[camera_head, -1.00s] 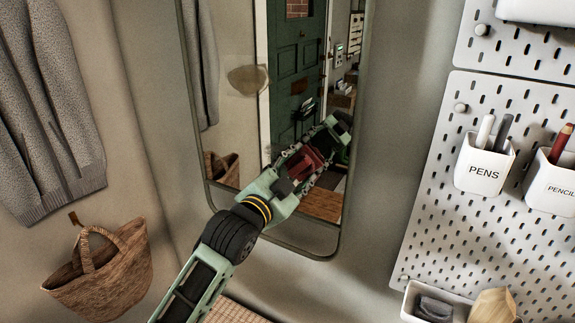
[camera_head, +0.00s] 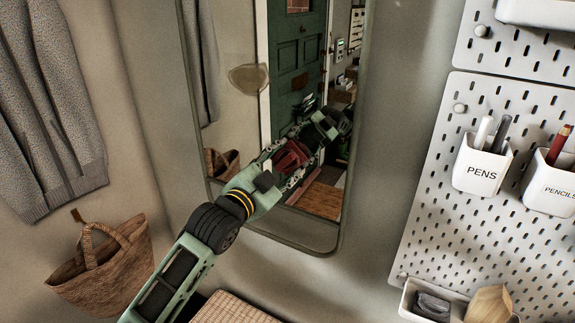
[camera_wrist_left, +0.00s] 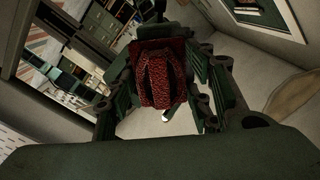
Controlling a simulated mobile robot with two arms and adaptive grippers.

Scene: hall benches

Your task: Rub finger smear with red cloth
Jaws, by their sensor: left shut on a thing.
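The finger smear (camera_head: 248,78) is a tan, rounded patch on the upper left of the tall mirror (camera_head: 225,125). It also shows at the right edge of the left wrist view (camera_wrist_left: 296,97). My left gripper (camera_head: 287,160) is shut on the red cloth (camera_head: 293,154), in front of the mirror's lower middle, below and right of the smear. In the left wrist view the folded cloth (camera_wrist_left: 160,80) sits between the fingers, apart from the smear. The gripper's reflection shows just beyond it, so I cannot tell whether the cloth touches the glass. My right gripper is out of view.
A white pegboard (camera_head: 470,225) with pen and pencil cups (camera_head: 482,165) stands on the right. A grey sweater (camera_head: 45,110) and a wicker basket (camera_head: 105,270) hang on the left. The green door is seen in the mirror. The wall between mirror and pegboard is bare.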

